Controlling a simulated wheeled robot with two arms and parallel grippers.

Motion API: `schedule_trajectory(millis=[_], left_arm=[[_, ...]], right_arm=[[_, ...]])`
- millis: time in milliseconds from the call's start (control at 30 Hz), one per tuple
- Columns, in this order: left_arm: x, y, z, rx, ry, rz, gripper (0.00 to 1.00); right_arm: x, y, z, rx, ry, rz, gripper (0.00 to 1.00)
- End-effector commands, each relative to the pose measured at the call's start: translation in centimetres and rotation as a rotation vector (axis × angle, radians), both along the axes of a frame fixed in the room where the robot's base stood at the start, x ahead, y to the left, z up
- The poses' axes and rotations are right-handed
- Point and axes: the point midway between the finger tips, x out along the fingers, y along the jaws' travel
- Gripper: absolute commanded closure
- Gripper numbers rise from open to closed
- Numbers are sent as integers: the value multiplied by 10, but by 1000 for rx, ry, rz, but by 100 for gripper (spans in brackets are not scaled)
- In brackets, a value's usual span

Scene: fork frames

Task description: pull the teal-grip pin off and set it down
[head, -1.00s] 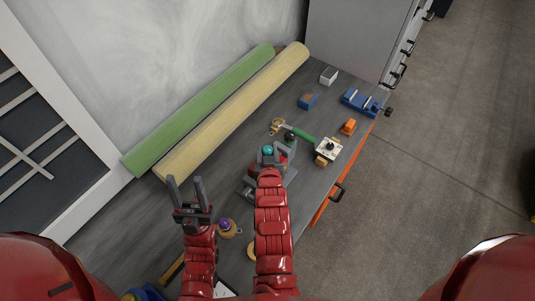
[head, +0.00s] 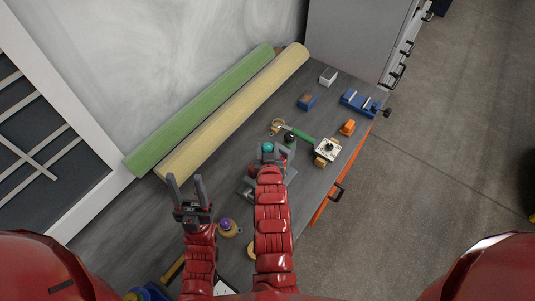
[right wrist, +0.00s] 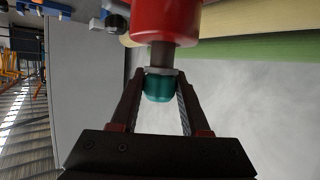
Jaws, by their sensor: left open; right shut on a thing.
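The teal grip (head: 267,147) of the pin shows above the workbench in the head view, at the tip of my right gripper (head: 271,156). In the right wrist view the teal grip (right wrist: 159,89) sits between the two fingers, which are shut on it. A pale collar and a grey shank (right wrist: 161,56) run from it up to a red cylinder (right wrist: 166,18). I cannot tell how far the shank goes into the cylinder. My left gripper (head: 187,182) is open and empty, left of the right arm, over the bench.
The workbench (head: 318,186) holds a green-handled tool (head: 303,138), a white-topped block (head: 328,149), an orange piece (head: 348,127), a blue vise (head: 359,103) and a purple-topped knob (head: 225,225). Green and yellow rolls (head: 225,120) lie along the wall. Bare bench lies left of my left gripper.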

Motion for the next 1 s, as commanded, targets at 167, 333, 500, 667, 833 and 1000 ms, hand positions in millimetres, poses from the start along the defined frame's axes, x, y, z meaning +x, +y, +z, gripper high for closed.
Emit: schedule_trajectory(millis=[167, 333, 500, 667, 833, 1000], left_arm=[[0, 0, 5, 0, 0, 0, 50], [0, 0, 9, 0, 0, 0, 50], [0, 0, 13, 0, 0, 0, 50], [0, 0, 16, 0, 0, 0, 50], [0, 0, 20, 0, 0, 0, 50], [0, 0, 23, 0, 0, 0, 50]], right_arm=[[0, 0, 8, 0, -1, 0, 100], [0, 0, 13, 0, -1, 0, 100], [0, 0, 19, 0, -1, 0, 100], [0, 0, 24, 1, -1, -1, 100], [0, 0, 30, 0, -1, -1, 100], [0, 0, 36, 0, -1, -1, 100]])
